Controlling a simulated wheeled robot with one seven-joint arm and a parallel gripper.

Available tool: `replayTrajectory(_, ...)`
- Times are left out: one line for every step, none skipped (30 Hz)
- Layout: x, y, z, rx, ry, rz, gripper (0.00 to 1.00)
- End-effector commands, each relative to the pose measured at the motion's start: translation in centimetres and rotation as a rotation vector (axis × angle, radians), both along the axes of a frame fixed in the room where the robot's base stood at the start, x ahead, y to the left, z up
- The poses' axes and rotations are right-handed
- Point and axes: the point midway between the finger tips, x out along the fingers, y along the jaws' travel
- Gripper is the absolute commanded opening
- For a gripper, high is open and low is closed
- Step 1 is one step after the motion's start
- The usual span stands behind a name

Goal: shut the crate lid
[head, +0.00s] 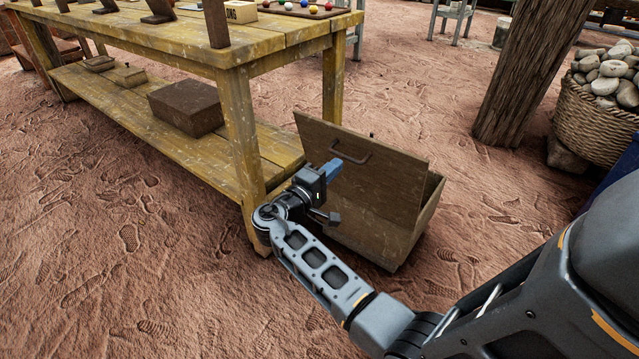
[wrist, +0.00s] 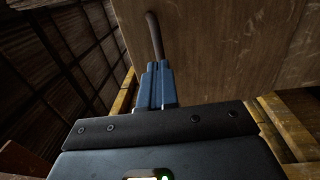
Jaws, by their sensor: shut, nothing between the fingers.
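The wooden crate (head: 425,222) stands on the ground at the right end of the workbench. Its lid (head: 385,177) is up, tilted steeply, with a dark handle (head: 350,155) near its upper edge. My gripper (head: 332,168) is shut and empty, its blue fingers in front of the lid just below and left of the handle. In the wrist view the lid (wrist: 220,50) fills the upper right, and the handle (wrist: 155,35) rises just beyond the shut fingertips (wrist: 157,68). I cannot tell whether the fingers touch the lid. The crate's inside is mostly hidden.
The yellow workbench (head: 270,70) stands close to the left of the crate, its leg (head: 243,150) beside my gripper. A brown block (head: 187,107) lies on its lower shelf. A wooden post (head: 525,75) and a basket of stones (head: 595,120) stand at the right. Bare ground lies in front.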

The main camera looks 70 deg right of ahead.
Motion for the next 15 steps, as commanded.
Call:
replayTrajectory(-0.2, -0.6, -0.1, 0.0, 0.0, -0.003, 0.0)
replayTrajectory(-0.3, -0.9, -0.1, 0.0, 0.0, -0.003, 0.0)
replayTrajectory(-0.3, -1.2, 0.0, 0.0, 0.0, -0.002, 0.0)
replayTrajectory(-0.3, -1.3, 0.0, 0.0, 0.0, -0.001, 0.0)
replayTrajectory(-0.4, -1.5, 0.0, 0.0, 0.0, -0.001, 0.0)
replayTrajectory(-0.4, -1.6, 0.1, 0.0, 0.0, -0.001, 0.0)
replayTrajectory(-0.4, -1.7, 0.1, 0.0, 0.0, -0.001, 0.0)
replayTrajectory(-0.4, -1.7, 0.1, 0.001, 0.0, -0.001, 0.0)
replayTrajectory(-0.4, -1.8, 0.1, 0.001, 0.0, 0.0, 0.0)
replayTrajectory(-0.4, -1.8, 0.1, 0.001, 0.0, 0.0, 0.0)
replayTrajectory(-0.4, -1.8, 0.1, 0.001, 0.0, 0.0, 0.0)
replayTrajectory(-0.4, -1.8, 0.1, 0.001, 0.0, 0.0, 0.0)
replayTrajectory(-0.4, -1.8, 0.1, 0.001, 0.0, 0.0, 0.0)
replayTrajectory(-0.4, -1.8, 0.1, 0.001, 0.0, 0.0, 0.0)
replayTrajectory(-0.4, -1.7, 0.1, 0.001, 0.0, 0.0, 0.0)
